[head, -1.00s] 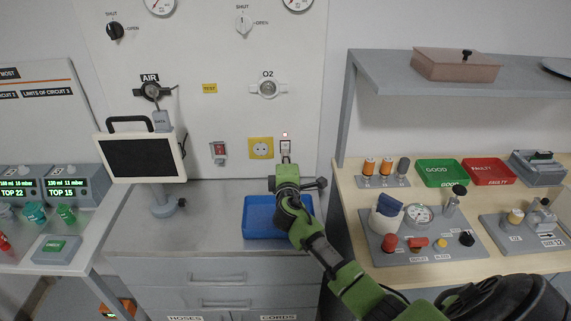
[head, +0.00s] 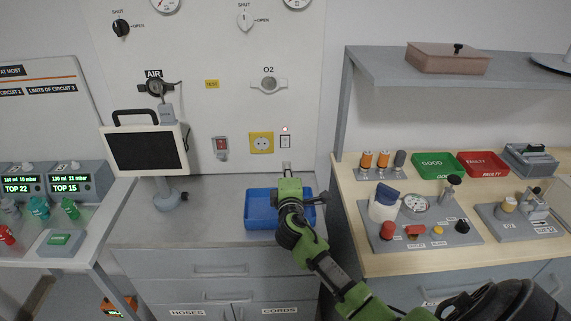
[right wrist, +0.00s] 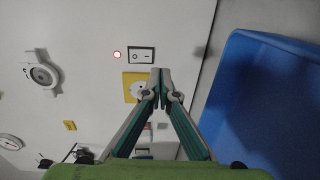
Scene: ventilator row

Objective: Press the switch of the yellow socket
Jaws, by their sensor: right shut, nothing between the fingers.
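The yellow socket (head: 261,143) is on the white wall panel above the counter. Its white rocker switch (head: 286,142) in a dark frame sits just to its right, with a small lit red lamp (head: 285,129) above. My right gripper (head: 287,167) is shut and empty, a little below the switch and apart from it. In the right wrist view the closed fingertips (right wrist: 161,72) partly overlap the yellow socket plate (right wrist: 132,86), and the switch (right wrist: 141,54) and glowing lamp (right wrist: 117,55) show beyond them. My left gripper is not in view.
A blue tray (head: 262,222) lies on the counter beneath my right gripper. A monitor (head: 146,152) on a stand is to the left. A red switch (head: 221,148) is left of the socket. A grey shelf (head: 400,78) and wooden bench (head: 350,190) stand to the right.

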